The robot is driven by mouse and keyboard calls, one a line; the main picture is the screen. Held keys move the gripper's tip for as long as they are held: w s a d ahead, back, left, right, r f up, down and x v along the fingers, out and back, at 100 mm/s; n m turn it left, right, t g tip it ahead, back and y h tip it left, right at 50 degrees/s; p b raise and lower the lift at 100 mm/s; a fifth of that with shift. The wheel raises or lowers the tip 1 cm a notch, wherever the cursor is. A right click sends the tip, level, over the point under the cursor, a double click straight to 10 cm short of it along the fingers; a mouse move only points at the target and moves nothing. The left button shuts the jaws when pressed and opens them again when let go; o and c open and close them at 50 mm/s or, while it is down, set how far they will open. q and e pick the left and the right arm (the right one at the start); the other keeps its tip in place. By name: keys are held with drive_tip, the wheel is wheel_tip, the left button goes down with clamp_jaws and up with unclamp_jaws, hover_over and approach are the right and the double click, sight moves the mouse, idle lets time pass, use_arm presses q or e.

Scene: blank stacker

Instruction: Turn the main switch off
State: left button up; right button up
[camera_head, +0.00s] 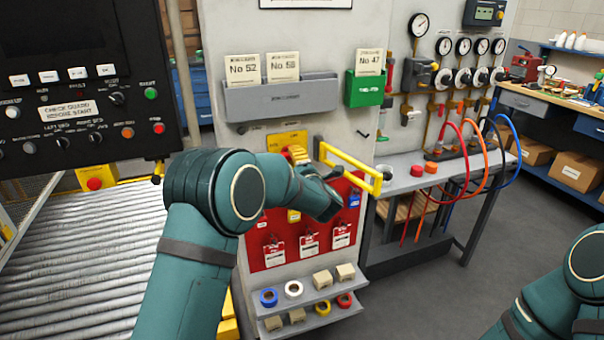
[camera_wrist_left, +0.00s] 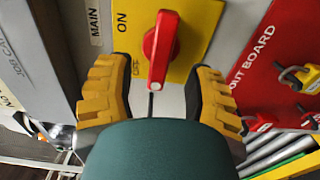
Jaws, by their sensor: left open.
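The main switch shows in the left wrist view as a red rotary handle (camera_wrist_left: 160,48) on a yellow plate (camera_wrist_left: 196,22) marked ON and OFF. The handle's end with a white dot lies near the OFF lettering. My left gripper (camera_wrist_left: 162,67) is open, one yellow finger on either side of the handle, with gaps and no clear contact. In the head view the yellow switch plate (camera_head: 279,142) is on the grey panel, its handle mostly hidden behind my left gripper (camera_head: 298,153). My right arm shows at the lower right; its gripper is out of view.
A yellow rail (camera_head: 352,160) sticks out just right of the switch. The red lockout board (camera_head: 262,246) with padlocks and tags hangs below it. A grey card holder (camera_head: 262,103) is above. The roller conveyor (camera_head: 80,262) and control console (camera_head: 75,85) are at left.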

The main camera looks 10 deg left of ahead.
use_arm(q)
drive_tip(key=v, duration=0.7)
drive_tip(key=shift+s, duration=0.1)
